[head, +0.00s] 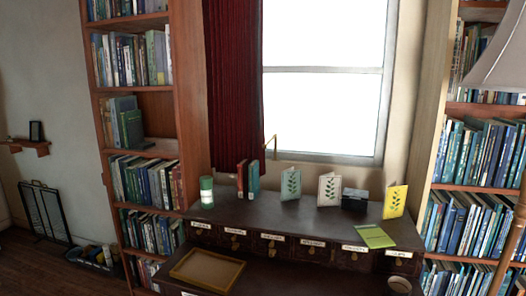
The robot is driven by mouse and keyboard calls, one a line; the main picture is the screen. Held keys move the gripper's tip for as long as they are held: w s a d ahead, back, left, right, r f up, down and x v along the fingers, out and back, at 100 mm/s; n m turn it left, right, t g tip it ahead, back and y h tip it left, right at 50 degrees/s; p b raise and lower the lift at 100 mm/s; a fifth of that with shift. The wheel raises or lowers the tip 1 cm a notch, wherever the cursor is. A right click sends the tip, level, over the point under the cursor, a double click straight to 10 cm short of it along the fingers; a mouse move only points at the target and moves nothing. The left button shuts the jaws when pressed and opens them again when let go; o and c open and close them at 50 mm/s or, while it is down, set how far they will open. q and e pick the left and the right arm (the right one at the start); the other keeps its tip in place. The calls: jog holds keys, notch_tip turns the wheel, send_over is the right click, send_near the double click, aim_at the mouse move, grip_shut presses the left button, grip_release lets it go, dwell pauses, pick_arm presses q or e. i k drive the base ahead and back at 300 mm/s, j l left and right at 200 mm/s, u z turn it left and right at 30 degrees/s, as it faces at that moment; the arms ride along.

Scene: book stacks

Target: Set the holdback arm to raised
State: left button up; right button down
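A thin brass-coloured piece, which looks like the holdback arm (270,141), shows at the right edge of the dark red curtain (234,75), by the window's lower left. It has a slanted upper part and a thin upright part below its right end. It is small, and I cannot tell its exact setting. Neither of my grippers is in the head view.
Below stands a dark desk (270,215) with labelled drawers. On it are a green canister (206,192), a red book (242,179), a teal book (253,179), several leaf-print cards, a black box (355,199) and a wooden tray (208,270). Bookcases flank the window (322,110).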

aim_at(264, 146)
jog(key=i+j+u, duration=0.1)
jog(key=i+j, duration=0.25)
jog(key=i+j+u, duration=0.15)
jog(key=i+j, duration=0.15)
jog(key=i, duration=0.25)
jog(key=i+j+u, duration=0.1)
jog(key=i+j, duration=0.15)
jog(key=i, duration=0.25)
